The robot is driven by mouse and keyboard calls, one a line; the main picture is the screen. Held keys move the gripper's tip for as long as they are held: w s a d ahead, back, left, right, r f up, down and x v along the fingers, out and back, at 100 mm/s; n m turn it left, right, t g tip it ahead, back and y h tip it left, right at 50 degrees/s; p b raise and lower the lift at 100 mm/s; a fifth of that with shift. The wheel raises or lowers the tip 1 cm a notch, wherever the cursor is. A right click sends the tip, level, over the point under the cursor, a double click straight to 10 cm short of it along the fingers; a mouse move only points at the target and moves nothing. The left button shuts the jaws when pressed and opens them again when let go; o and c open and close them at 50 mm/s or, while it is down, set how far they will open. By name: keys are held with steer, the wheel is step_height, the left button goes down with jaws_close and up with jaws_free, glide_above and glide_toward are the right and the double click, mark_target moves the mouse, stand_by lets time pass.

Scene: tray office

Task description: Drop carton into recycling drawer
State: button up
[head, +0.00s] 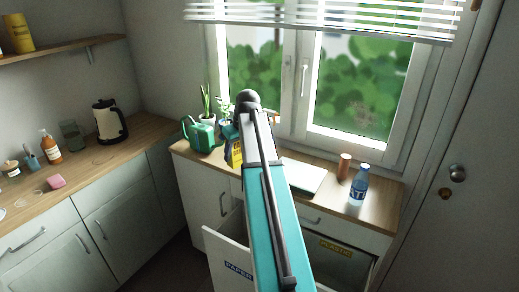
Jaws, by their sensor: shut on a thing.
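My arm rises through the middle of the picture. My gripper is not visible; the arm's own links hide the space behind them. A yellow and dark blue box (235,153), which looks like the carton, shows just left of the arm at counter height. The arm covers part of it, and I cannot tell whether it is held or stands on the counter. Below the window counter, a pulled-out white front labelled PAPER (238,269) shows left of the arm. An open dark compartment with a yellow PLASTIC label (335,247) shows right of it.
The window counter (385,190) holds a green watering can (202,135), potted plants, a white flat object (303,176), a copper-coloured cylinder (344,167) and a water bottle (359,184). A left counter holds a kettle (110,121), bottles and a pink block (56,181). A door stands right.

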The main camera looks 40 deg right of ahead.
steer(key=w+a+b, duration=0.1)
steer(key=a, duration=2.8)
steer(key=shift+w+a+b, duration=0.3)
steer(key=shift+w, duration=0.05)
